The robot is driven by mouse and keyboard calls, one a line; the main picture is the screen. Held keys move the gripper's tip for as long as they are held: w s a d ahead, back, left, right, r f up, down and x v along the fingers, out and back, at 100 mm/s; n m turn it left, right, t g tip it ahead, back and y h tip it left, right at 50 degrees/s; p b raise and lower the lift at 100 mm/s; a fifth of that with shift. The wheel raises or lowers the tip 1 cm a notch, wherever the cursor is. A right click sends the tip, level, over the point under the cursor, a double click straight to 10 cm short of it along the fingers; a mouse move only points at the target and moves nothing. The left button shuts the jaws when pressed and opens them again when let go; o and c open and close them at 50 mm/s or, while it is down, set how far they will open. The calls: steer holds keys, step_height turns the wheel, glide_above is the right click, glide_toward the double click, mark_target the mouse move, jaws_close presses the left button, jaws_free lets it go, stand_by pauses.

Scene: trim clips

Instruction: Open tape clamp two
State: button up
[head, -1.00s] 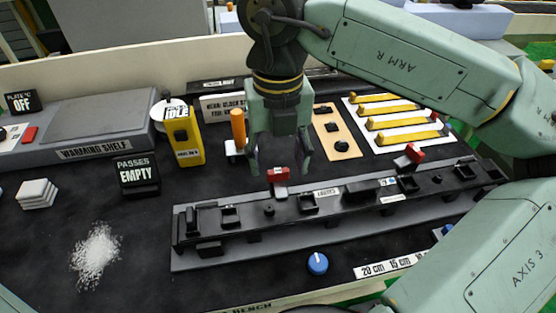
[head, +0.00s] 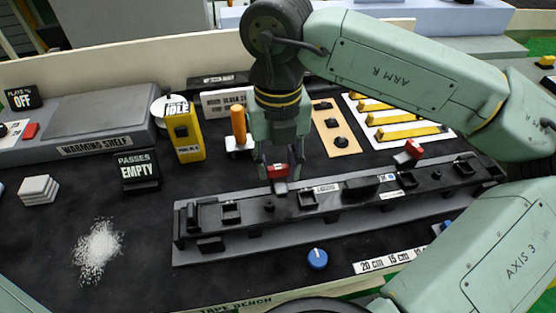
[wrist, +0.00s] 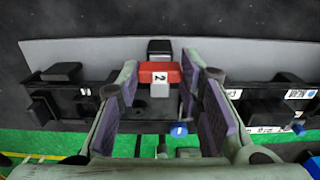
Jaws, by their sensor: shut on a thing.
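Tape clamp two (head: 278,172) has a red handle and stands on the long dark clamp rail (head: 335,199). In the wrist view the handle (wrist: 143,74) shows a white label with a "2". My gripper (head: 277,168) is down at the rail, with one finger on each side of the red handle, and is shut on it. In the wrist view the fingers (wrist: 160,82) flank the handle. A second red clamp handle (head: 409,150) is tilted up farther right on the rail. Its number is not readable.
A blue knob (head: 317,259) and a length scale strip (head: 388,263) lie in front of the rail. Behind it stand an orange-handled tool (head: 238,128), a yellow box (head: 184,138) and a tan switch panel (head: 336,133).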

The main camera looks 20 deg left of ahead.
steer(key=c, duration=0.4)
steer(key=shift+f+n+b, duration=0.1)
steer(key=shift+n+b, duration=0.2)
steer(key=shift+b, duration=0.1)
steer(key=shift+f+n+b, duration=0.1)
steer(key=shift+n+b, duration=0.8)
steer(key=n+b, duration=0.2)
steer(key=n, duration=0.1)
steer(key=shift+n, duration=0.3)
steer(key=n+b, duration=0.2)
steer(key=n, duration=0.2)
steer(key=shift+r+n+b, duration=0.2)
steer(key=shift+n+b, duration=0.5)
steer(key=shift+n, duration=1.8)
